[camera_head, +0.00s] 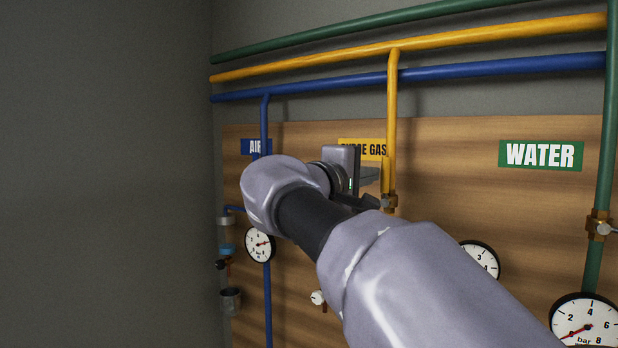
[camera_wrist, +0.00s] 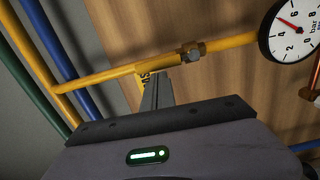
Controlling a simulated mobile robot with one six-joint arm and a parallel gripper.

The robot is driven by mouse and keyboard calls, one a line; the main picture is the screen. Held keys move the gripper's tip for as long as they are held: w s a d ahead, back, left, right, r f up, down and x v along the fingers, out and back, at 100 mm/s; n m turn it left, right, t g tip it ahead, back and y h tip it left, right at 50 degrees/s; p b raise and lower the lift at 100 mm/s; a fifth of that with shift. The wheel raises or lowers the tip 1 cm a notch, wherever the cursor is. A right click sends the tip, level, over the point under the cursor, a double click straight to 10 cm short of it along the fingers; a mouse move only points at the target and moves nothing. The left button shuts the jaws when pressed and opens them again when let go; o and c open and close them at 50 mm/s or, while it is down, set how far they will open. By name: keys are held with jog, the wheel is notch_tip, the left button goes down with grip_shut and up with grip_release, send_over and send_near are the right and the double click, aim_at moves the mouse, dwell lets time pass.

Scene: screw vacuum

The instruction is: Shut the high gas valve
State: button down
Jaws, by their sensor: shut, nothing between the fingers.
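The yellow gas pipe (camera_head: 392,120) drops from the yellow overhead line, past the yellow gas label (camera_head: 376,150), to a brass valve fitting (camera_head: 389,201). In the wrist view the fitting (camera_wrist: 192,53) sits on the yellow pipe, beyond my fingers. My gripper (camera_head: 374,176) is beside the pipe, just left of and slightly above the fitting. In the wrist view my gripper (camera_wrist: 157,88) is shut and empty, its fingers pointing towards the pipe. I cannot tell whether they touch anything. The valve's handle is not clearly visible, so its position cannot be told.
My arm covers the lower middle of the board. The blue air pipe (camera_head: 266,290) with a gauge (camera_head: 259,245) stands left. The green water pipe (camera_head: 606,150) with a brass valve (camera_head: 599,225) stands right. A gauge (camera_wrist: 291,28) is close right of the fitting in the wrist view.

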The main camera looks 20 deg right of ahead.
jog(key=shift+s+d+m+b, duration=0.1)
jog(key=shift+m+b, duration=0.35)
jog(key=shift+m, duration=0.05)
jog(key=s+m+b, duration=0.1)
jog(key=m+b, duration=0.1)
jog(key=d+m+b, duration=0.1)
jog(key=b, duration=0.2)
jog(key=shift+s+d+f+m, duration=0.1)
jog(key=shift+s+d+m, duration=0.1)
jog(key=shift+s+m, duration=0.2)
jog(key=s+d+f+m+y+b, duration=0.1)
jog(key=s+d+f+m+b, duration=0.2)
jog(key=m+b, duration=0.8)
jog(key=shift+s+f, duration=0.15)
jog(key=shift+s, duration=0.35)
jog(key=shift+d+f+b, duration=0.15)
jog(key=shift+b, duration=0.15)
